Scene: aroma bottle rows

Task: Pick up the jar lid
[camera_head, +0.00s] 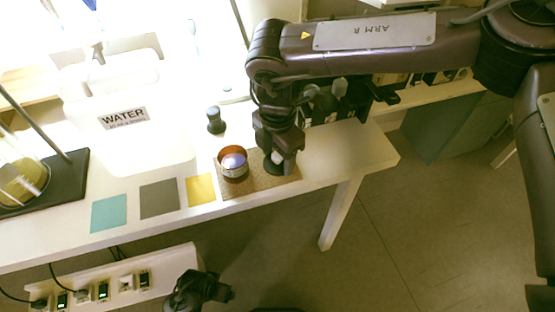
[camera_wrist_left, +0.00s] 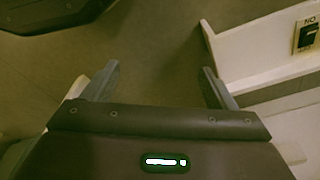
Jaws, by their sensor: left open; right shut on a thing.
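An amber jar (camera_head: 233,164) with a pale band stands on a brown mat (camera_head: 240,190) near the front edge of the white table. My right gripper (camera_head: 279,157) points down just right of the jar, over the mat. It is shut on the jar lid (camera_head: 273,167), a dark round piece partly hidden by the fingers. I cannot tell whether the lid touches the mat. My left gripper (camera_head: 203,288) is low in front of the table, away from the jar. In the left wrist view its two fingers (camera_wrist_left: 160,85) are apart with nothing between them.
Teal (camera_head: 108,214), grey (camera_head: 159,199) and yellow (camera_head: 200,190) squares lie left of the mat. A small dark bottle (camera_head: 215,120) stands behind the jar. A WATER container (camera_head: 130,150) is at the back left. Dark bottles in a rack (camera_head: 345,105) stand behind my right gripper.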

